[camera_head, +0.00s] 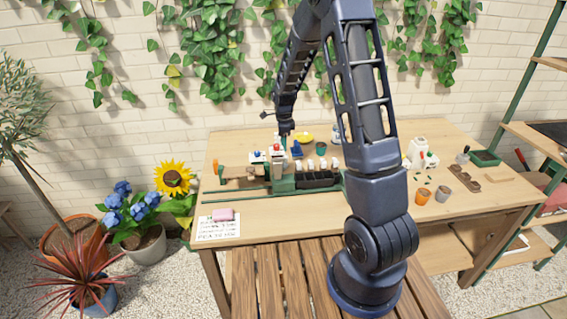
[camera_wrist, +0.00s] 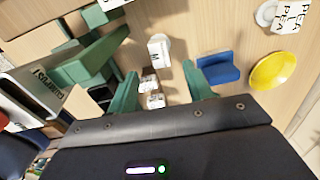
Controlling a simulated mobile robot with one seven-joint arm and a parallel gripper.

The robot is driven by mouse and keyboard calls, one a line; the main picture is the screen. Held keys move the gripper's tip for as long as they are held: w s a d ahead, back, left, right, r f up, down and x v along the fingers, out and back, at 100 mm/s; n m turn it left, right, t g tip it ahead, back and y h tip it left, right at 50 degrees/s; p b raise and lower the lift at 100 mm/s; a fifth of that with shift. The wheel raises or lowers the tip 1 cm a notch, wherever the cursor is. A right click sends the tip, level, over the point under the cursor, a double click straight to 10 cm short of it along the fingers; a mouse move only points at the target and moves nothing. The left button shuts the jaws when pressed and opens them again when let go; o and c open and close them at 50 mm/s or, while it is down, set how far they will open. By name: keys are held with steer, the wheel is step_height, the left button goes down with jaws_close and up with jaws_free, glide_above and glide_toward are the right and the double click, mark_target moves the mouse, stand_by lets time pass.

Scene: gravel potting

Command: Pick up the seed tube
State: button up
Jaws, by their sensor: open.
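My gripper (camera_wrist: 162,88) is open, with its two green fingers apart, pointing down over the back left of the workbench. It also shows small in the head view (camera_head: 284,134). Small white labelled containers (camera_wrist: 158,48) stand between and just beyond the fingers. A lower one with brown contents (camera_wrist: 151,87) sits nearer the palm. I cannot tell for certain which of them is the seed tube. Nothing is visibly gripped. The palm edge hides what lies directly below it.
A green rack with black cells (camera_head: 318,180) stands in front of the gripper. A blue block (camera_wrist: 218,69) and a yellow dish (camera_wrist: 273,71) lie to the right. A grey labelled box (camera_wrist: 37,85) is close on the left. The bench front (camera_head: 300,222) is mostly clear.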

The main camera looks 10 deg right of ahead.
step_height(320, 180, down, 11)
steer(key=shift+d+r, duration=0.15)
steer(key=c, duration=0.8)
steer(key=shift+r, duration=0.1)
